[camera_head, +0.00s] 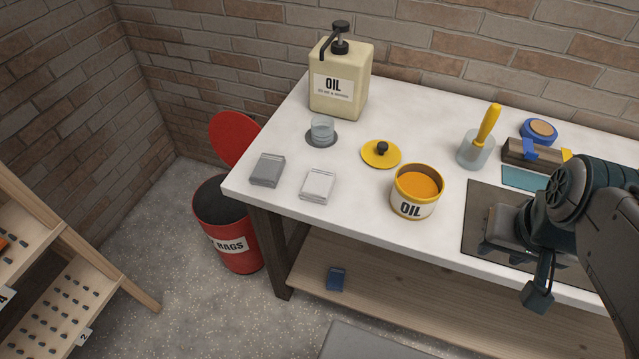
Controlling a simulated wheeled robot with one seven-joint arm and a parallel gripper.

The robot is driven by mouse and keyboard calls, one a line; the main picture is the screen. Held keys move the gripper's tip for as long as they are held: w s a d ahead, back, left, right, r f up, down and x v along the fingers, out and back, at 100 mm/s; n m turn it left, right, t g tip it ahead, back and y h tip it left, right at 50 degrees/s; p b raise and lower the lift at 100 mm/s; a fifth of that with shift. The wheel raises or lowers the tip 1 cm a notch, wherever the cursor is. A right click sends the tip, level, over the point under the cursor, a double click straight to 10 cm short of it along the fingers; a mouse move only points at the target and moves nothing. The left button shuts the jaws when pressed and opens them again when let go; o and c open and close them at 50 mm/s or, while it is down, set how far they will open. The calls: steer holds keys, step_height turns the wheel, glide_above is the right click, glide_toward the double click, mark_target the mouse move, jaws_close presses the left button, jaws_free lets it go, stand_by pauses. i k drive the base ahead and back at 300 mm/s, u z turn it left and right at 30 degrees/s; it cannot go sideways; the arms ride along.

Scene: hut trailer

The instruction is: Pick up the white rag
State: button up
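The white rag (317,186) lies folded flat on the white tabletop, near the front edge on the left part of the table. A grey folded rag (267,170) lies just to its left, apart from it. My gripper (510,232) is at the right, over the dark mat, well to the right of the white rag and beyond the oil tin. My arm partly covers the gripper, and a grey block-like shape shows at it. I cannot tell whether its fingers are apart or closed.
An open tin of orange oil (413,205) stands between the rag and my gripper. Behind the rag are a yellow lid (381,154), a small glass (321,128) and an oil pump bottle (340,88). A red rag bin (236,245) stands left of the table (345,215).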

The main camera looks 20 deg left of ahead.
mark_target(318, 186)
steer(key=k, duration=0.8)
steer(key=u, duration=0.75)
steer(key=i, duration=0.95)
steer(key=u, duration=2.15)
steer(key=i, duration=1.3)
steer(key=z, duration=2.15)
